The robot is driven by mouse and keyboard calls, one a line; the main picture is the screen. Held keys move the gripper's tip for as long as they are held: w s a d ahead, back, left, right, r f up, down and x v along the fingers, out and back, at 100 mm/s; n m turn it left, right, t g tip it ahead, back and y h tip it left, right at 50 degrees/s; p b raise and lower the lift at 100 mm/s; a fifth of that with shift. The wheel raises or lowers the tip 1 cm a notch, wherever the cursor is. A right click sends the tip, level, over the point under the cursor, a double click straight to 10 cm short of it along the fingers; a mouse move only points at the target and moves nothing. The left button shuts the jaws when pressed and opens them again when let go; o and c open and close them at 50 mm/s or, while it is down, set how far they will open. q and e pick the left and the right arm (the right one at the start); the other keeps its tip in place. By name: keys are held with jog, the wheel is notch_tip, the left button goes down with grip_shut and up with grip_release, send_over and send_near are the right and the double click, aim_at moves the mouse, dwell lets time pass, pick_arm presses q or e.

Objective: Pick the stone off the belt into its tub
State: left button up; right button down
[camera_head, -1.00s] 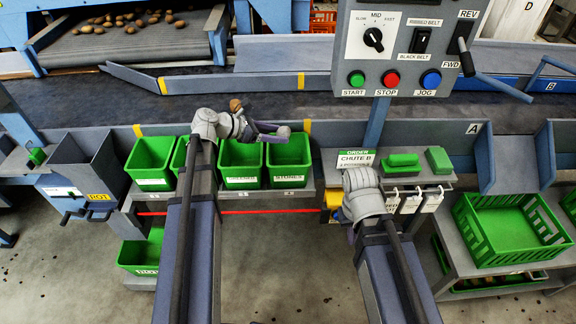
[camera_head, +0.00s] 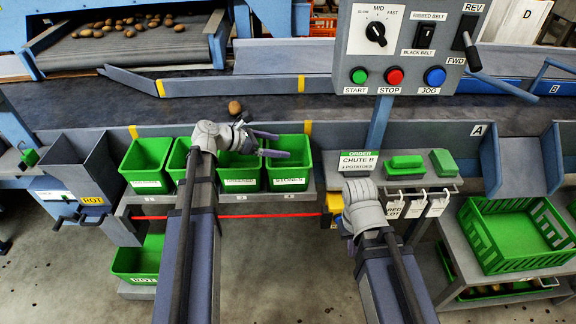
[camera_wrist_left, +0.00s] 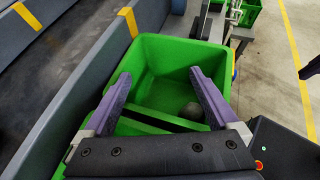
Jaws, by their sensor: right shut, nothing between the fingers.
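The stone (camera_wrist_left: 192,111) is a grey round lump on the floor of the green stones tub (camera_wrist_left: 165,52), near its right wall, in the left wrist view. In the head view the stones tub (camera_head: 289,183) is the rightmost of the green tubs; the stone cannot be made out there. My left gripper (camera_head: 274,143) is open over this tub, its two purple fingers apart and empty; they also show in the left wrist view (camera_wrist_left: 158,95). My right gripper (camera_head: 362,207) is low at the centre right, shut and empty; its fingers are hidden by the wrist.
A brown potato-like lump (camera_head: 234,107) lies on the dark belt (camera_head: 300,107) behind the tubs. More potatoes (camera_head: 125,25) lie on the upper belt. The control panel (camera_head: 408,50) overhangs the belt at the right. A green crate (camera_head: 510,235) stands at the right.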

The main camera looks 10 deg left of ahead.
pick_arm(q)
jog(key=p+v, duration=0.3)
jog(key=v, duration=0.4)
jog(key=shift+s+a+r+p, duration=0.15)
jog(key=shift+s+a+p, duration=0.05)
jog(key=shift+a+p, duration=0.15)
dwell(0.5)
